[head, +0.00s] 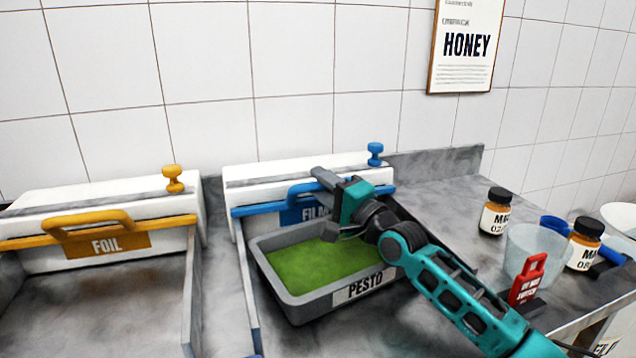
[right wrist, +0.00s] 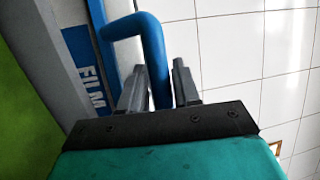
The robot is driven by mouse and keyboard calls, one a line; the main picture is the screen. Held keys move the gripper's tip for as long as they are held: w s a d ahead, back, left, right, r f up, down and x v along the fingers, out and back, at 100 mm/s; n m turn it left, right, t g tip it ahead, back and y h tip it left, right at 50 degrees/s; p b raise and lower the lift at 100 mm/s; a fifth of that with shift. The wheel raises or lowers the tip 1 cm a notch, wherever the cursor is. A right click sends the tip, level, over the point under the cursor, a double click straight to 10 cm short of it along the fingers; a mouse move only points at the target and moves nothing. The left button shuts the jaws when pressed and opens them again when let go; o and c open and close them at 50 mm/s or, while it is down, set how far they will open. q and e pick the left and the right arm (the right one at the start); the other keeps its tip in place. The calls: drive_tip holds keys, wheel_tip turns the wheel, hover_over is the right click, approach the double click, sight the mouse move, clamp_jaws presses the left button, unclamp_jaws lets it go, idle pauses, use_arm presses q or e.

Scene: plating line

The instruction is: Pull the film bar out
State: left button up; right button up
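My right gripper (head: 333,200) is at the handle's right part. In the head view the gripper covers the right part of the handle and label. My left gripper is not in view.
A grey pesto tray (head: 291,306) sits in front of the film bar, under my right arm. A yellow foil bar (head: 180,226) is on the left dispenser. Brown jars (head: 497,212), a clear tub (head: 524,254) and a red tag (head: 528,280) stand at the right.

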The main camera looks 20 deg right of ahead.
drive_tip(key=shift+w+a+r, duration=0.15)
drive_tip(key=shift+w+a, duration=0.15)
drive_tip(key=shift+w, duration=0.35)
drive_tip(key=shift+c, duration=0.3)
clamp_jaws()
